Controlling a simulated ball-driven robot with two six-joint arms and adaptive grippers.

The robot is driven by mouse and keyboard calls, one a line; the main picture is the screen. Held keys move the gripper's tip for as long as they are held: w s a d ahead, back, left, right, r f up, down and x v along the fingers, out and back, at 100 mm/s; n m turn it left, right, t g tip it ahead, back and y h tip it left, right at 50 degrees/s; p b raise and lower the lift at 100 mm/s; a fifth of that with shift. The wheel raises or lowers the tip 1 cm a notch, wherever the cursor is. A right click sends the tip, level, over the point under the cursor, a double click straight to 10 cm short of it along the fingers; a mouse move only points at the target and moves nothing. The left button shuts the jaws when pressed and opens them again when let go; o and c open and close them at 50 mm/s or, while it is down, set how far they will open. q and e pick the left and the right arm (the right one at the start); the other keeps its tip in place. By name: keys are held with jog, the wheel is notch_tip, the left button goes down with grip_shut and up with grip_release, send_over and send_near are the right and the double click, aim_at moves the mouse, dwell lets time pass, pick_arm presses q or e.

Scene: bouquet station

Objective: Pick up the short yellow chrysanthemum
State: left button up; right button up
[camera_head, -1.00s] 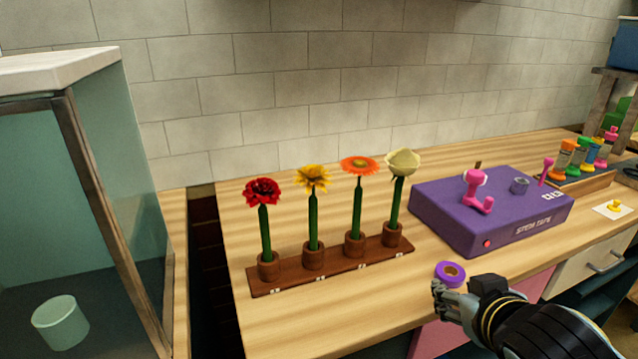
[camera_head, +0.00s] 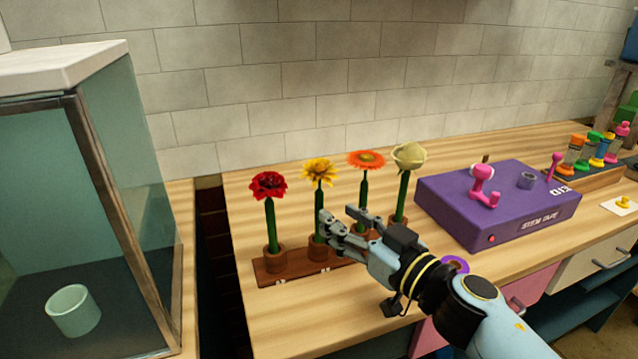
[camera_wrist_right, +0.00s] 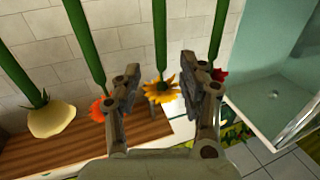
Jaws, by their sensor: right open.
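The yellow chrysanthemum (camera_head: 319,171) stands upright on a green stem in the second holder from the left of a brown wooden rack. My right gripper (camera_head: 338,214) is open and empty in front of the rack, its fingers pointing toward that stem, one fingertip close to its right side. In the right wrist view, which shows the flowers upside down, the yellow chrysanthemum (camera_wrist_right: 160,88) and its stem appear in the gap between the open fingers (camera_wrist_right: 158,72). I cannot tell whether the stem is inside the jaws. My left gripper is not in view.
A red flower (camera_head: 268,186) stands left of it; an orange flower (camera_head: 366,160) and a cream flower (camera_head: 409,156) stand right, close to my gripper. The rack (camera_head: 300,275) is partly hidden. A purple stem tape box (camera_head: 455,205) is at right, a glass case (camera_head: 130,200) at left.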

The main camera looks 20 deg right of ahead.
aim_at(322, 205)
jog(key=x, duration=0.6)
jog(key=shift+w+a, duration=0.15)
jog(key=shift+w, duration=0.15)
jog(key=shift+s+r, duration=0.1)
jog(key=shift+c, duration=0.9)
grip_shut()
